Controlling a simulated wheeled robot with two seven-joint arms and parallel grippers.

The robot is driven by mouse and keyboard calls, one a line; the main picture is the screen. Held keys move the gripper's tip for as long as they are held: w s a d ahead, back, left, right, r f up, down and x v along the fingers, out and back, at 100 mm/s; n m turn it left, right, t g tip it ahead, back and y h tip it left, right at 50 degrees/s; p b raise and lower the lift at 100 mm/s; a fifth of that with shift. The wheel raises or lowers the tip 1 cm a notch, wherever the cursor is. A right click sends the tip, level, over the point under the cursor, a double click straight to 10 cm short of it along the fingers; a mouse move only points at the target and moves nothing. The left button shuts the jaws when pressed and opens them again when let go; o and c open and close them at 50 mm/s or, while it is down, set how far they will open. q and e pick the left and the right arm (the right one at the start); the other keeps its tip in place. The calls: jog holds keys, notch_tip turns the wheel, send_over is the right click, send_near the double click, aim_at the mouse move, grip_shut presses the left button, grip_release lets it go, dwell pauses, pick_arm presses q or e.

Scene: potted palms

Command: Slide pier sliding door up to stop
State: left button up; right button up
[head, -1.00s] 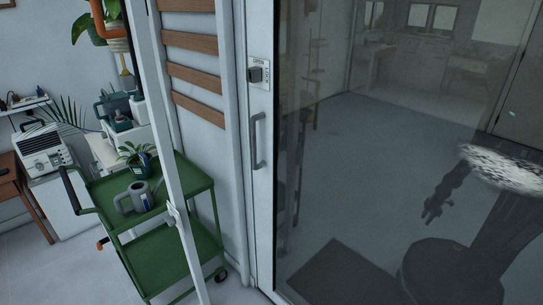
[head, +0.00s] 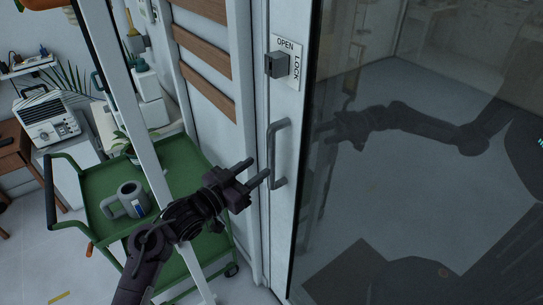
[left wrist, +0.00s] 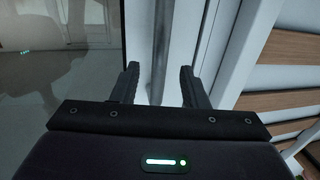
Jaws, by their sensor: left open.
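The sliding door has a white frame (head: 289,205) and a large dark glass pane (head: 400,190). A grey upright bar handle (head: 272,145) is fixed to its left stile. Above it is a lock knob on an OPEN/LOCK plate (head: 286,60). My left gripper (head: 259,167) is open, its fingers pointing at the handle's lower part from the left. In the left wrist view the handle (left wrist: 159,45) runs upright between the two open fingers (left wrist: 159,78); whether either touches it cannot be told. My right gripper is not in view.
A green cart (head: 185,160) with a grey watering can (head: 126,200) stands left of the door, partly behind my left arm. A white post (head: 137,120) rises in front of the cart. Wooden slats (head: 205,90) cover the panel beside the door. The glass shows my arm's reflection.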

aim_at(268, 160)
pick_arm(q)
jog(key=x, duration=0.2)
jog(key=shift+w+d+r+p, duration=0.2)
jog(key=shift+d+p, duration=0.05)
jog(key=shift+p, duration=0.1)
jog(key=x, duration=0.3)
jog(key=shift+w+d+f+p, duration=0.15)
jog(key=shift+w+f+p, duration=0.1)
jog(key=shift+w+p, duration=0.1)
jog(key=shift+w+d, duration=0.1)
jog(key=shift+d, duration=0.05)
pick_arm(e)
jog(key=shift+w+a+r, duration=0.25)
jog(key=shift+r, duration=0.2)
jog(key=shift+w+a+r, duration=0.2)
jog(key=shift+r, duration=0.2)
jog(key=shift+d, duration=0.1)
pick_arm(q)
grip_shut()
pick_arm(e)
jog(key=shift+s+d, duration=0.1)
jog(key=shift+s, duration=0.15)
